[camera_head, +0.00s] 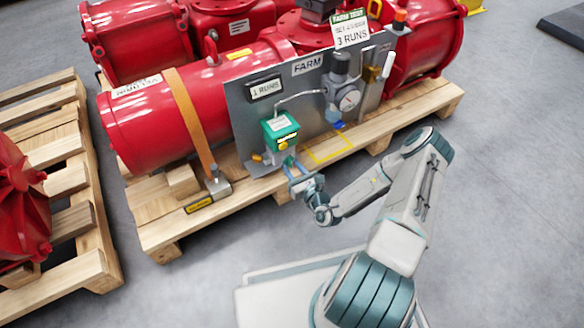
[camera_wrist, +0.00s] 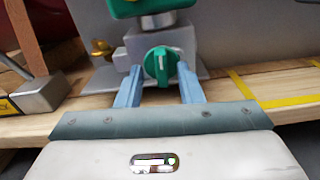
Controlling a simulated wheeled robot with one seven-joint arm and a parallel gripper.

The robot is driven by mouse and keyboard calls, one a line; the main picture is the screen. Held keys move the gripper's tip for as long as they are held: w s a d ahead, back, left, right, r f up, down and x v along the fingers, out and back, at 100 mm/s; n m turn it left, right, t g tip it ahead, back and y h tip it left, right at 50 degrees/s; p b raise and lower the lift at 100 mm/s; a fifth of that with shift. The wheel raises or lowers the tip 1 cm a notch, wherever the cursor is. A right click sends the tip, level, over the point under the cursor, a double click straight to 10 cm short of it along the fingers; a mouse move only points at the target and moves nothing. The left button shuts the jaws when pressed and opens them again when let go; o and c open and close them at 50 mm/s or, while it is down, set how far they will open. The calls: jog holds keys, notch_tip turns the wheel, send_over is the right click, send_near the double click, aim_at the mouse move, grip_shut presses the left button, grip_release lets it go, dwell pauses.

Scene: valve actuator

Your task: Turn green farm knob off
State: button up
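The green knob (camera_wrist: 162,65) is in the wrist view, below a green box, with its pale marker line close to vertical. My gripper (camera_wrist: 159,80) is open, with one blue finger at each side of the knob's lower part. I cannot tell whether either finger touches it. In the head view the green box (camera_head: 281,129) with a yellow button is mounted on the grey panel (camera_head: 240,118) marked FARM. My gripper (camera_head: 294,168) is just below it and largely covers the knob there.
A pressure gauge (camera_head: 349,99) and pipes are right of the box. A large red cylinder (camera_head: 150,122) lies behind the panel on a wooden pallet (camera_head: 160,232). A strap buckle (camera_head: 217,187) is left of the knob. The grey floor in front is mostly clear.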

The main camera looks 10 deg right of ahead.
jog(key=shift+d, duration=0.1)
jog(key=shift+d, duration=0.1)
grip_shut()
